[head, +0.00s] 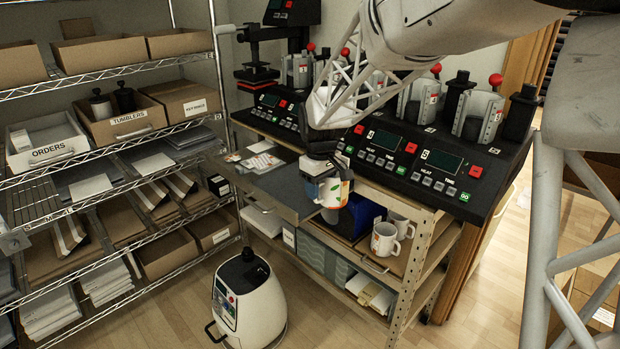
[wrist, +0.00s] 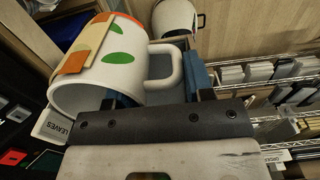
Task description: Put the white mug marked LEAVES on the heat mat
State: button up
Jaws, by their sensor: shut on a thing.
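My gripper (head: 320,168) is shut on a white mug (head: 331,192) with green leaf and orange patches. It hangs in the air over the front of the workbench. In the wrist view the mug (wrist: 105,62) lies on its side across the picture, with its handle between the blue fingers (wrist: 165,80). A white tag reading LEAVES (wrist: 58,127) shows at the lower left; I cannot tell whether it is on this mug. A dark flat surface (head: 278,188) lies left of my gripper; I cannot tell whether it is the heat mat.
Two other mugs (head: 384,238) stand on the shelf below, right of a blue bin (head: 357,214). Presses with control panels (head: 430,160) line the bench behind. A wire rack (head: 100,185) with boxes stands left. A white canister (head: 249,300) stands on the floor.

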jog(key=w+a+f, duration=0.1)
jog(key=w+a, duration=0.1)
jog(key=w, duration=1)
jog(key=shift+w+a, duration=0.2)
jog(key=shift+a, duration=0.2)
jog(key=shift+f, duration=0.1)
jog(key=shift+f, duration=1.7)
jog(key=shift+f, duration=0.1)
jog(key=o, duration=1.1)
jog(key=shift+f, duration=0.1)
notch_tip(320, 180, up, 12)
jog(key=shift+r, duration=0.2)
jog(key=shift+s, duration=0.1)
